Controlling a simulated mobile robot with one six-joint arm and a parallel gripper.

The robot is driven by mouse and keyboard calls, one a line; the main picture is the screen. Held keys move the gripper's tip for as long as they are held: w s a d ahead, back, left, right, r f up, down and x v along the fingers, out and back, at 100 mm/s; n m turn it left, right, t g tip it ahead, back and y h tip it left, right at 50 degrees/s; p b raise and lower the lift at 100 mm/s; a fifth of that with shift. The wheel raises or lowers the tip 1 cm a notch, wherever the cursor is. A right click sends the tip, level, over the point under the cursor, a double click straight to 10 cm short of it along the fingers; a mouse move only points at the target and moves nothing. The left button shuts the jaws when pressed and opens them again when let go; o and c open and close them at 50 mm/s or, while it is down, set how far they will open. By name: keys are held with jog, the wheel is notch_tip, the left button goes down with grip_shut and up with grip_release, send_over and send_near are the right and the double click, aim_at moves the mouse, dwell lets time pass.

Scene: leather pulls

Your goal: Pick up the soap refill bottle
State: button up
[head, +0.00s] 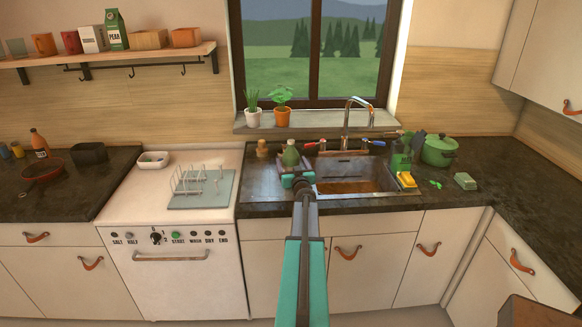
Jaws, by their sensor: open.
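A green bottle (290,154), which looks like the soap refill bottle, stands upright on the drainboard left of the sink basin. My gripper (296,174) is at the end of my teal arm, in front of the bottle's lower part. The jaws are open. The gripper hides the bottle's base, and I cannot tell whether the jaws are around it or only in front of it.
A brown wooden item (262,148) stands just left of the bottle. The sink basin (345,187) and faucet (346,120) are to the right. A green container (401,162), yellow sponge (406,180) and green pot (438,150) sit farther right. A dish rack (188,181) is left.

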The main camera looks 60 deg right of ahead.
aim_at(291, 154)
jog(key=shift+w+d, duration=0.3)
jog(key=shift+w, duration=0.05)
dwell(0.4)
jog(key=c, duration=1.6)
jog(key=shift+r, duration=0.8)
notch_tip(291, 154, up, 2)
jog(key=shift+r, duration=0.1)
jog(key=s+a, duration=0.1)
jog(key=s, duration=0.4)
jog(key=s+a, duration=0.2)
jog(key=s, duration=0.3)
jog(key=s+a+r+b, duration=0.1)
jog(key=s, duration=0.4)
jog(key=shift+s+a+r, duration=0.1)
jog(key=shift+s+a, duration=0.1)
jog(key=shift+w, duration=0.1)
